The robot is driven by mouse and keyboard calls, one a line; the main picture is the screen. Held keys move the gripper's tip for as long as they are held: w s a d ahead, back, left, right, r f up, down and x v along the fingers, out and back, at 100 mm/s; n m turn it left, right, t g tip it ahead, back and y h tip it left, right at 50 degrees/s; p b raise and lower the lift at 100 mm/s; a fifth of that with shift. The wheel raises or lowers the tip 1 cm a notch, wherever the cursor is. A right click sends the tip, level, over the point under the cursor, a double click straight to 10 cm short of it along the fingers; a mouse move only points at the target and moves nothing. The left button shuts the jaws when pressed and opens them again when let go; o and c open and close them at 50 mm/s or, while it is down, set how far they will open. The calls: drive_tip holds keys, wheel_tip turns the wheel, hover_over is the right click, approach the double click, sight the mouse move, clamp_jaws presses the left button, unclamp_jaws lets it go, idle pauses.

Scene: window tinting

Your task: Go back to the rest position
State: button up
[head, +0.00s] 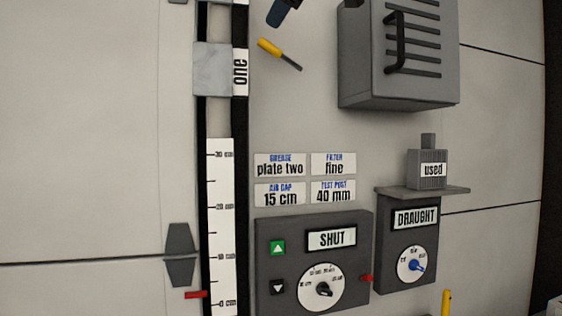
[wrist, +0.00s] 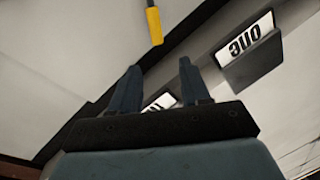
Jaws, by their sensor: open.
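My gripper (wrist: 160,92) shows in the wrist view with its two dark fingers apart and nothing between them. In the head view only a dark blue-grey piece that looks like part of my gripper (head: 284,12) shows at the top edge. Just below it is a yellow-handled tool (head: 270,48) with a dark shaft, against the grey wall. A yellow handle (wrist: 154,25) also shows in the wrist view, beyond the fingers and apart from them. No rest position is marked in either view.
A grey block labelled "one" (head: 212,70) sits on the vertical rail, above a scale (head: 221,230). A vented grey box (head: 390,75) juts out at upper right. Below are a "SHUT" panel (head: 350,222), a "DRAUGHT" panel (head: 428,245) and a "used" container (head: 428,172) on a shelf.

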drive_tip(key=d+f+m+g+h, duration=0.3)
drive_tip(key=d+f, duration=0.4)
drive_tip(key=f, duration=0.7)
drive_tip(key=d+f+m+g+h, duration=0.15)
drive_tip(key=d+f+m, duration=0.5)
drive_tip(key=f, duration=0.75)
drive_tip(key=s+d+f+m+g, duration=0.1)
drive_tip(key=s+d+f+m, duration=0.1)
drive_tip(key=f, duration=0.6)
drive_tip(key=s+d+f+m+g+h, duration=0.1)
drive_tip(key=s+d+f, duration=0.3)
drive_tip(key=f, duration=0.4)
drive_tip(key=s+d+f+m+g, duration=0.2)
drive_tip(key=s+d+f+m, duration=0.1)
drive_tip(key=f, duration=0.5)
drive_tip(key=shift+s+d+m+g, duration=0.25)
drive_tip(key=shift+s+m+g, duration=0.15)
drive_tip(key=shift+s, duration=0.35)
drive_tip(key=shift+a+h, duration=0.1)
drive_tip(key=shift+h, duration=0.15)
